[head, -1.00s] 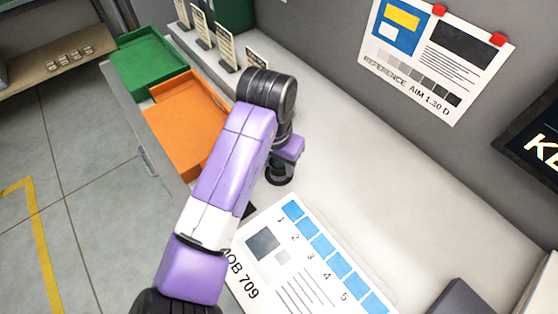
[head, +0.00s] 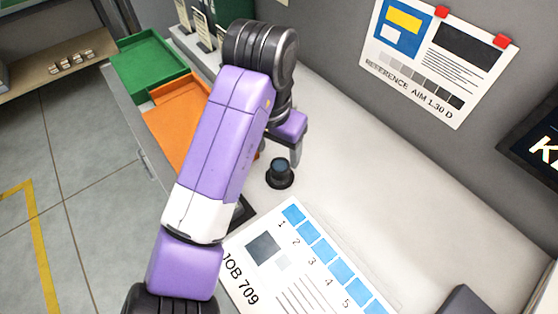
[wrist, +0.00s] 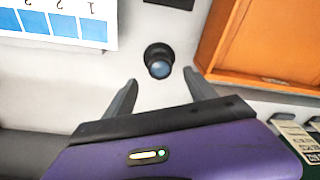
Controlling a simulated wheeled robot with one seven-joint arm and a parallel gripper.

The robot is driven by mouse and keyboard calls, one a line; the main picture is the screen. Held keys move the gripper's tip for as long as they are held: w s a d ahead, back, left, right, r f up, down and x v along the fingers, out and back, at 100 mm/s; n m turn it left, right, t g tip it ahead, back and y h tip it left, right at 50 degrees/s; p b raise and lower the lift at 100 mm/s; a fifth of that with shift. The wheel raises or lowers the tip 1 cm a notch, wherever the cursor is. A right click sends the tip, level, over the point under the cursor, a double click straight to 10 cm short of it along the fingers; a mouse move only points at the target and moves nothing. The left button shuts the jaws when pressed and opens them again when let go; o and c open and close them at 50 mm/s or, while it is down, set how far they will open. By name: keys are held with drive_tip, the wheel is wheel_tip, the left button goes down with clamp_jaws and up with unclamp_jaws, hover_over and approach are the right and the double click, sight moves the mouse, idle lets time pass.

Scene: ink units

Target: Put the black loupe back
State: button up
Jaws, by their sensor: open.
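The black loupe (head: 280,173) stands upright on the pale bench top, between the job sheet and my gripper. In the wrist view the loupe (wrist: 159,62) shows its bluish glass, just beyond the fingertips and roughly centred between them. My gripper (wrist: 160,77) is open and empty, with clear space between its fingers and the loupe. In the head view my purple arm hides part of the gripper. A dark flat item (head: 241,212) lies left of the loupe, mostly hidden by my arm; I cannot tell what it is.
The white job sheet (head: 285,265) with blue squares lies in front of the loupe. An orange tray (head: 180,125) and a green tray (head: 150,65) are at the left. Several upright cards stand at the back. The bench right of the loupe is clear.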

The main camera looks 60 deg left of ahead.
sight(276, 172)
drive_tip(key=r, duration=0.4)
drive_tip(key=shift+s+d+r+p, duration=0.15)
drive_tip(key=shift+s+p, duration=0.15)
drive_tip(key=shift+s+d, duration=0.1)
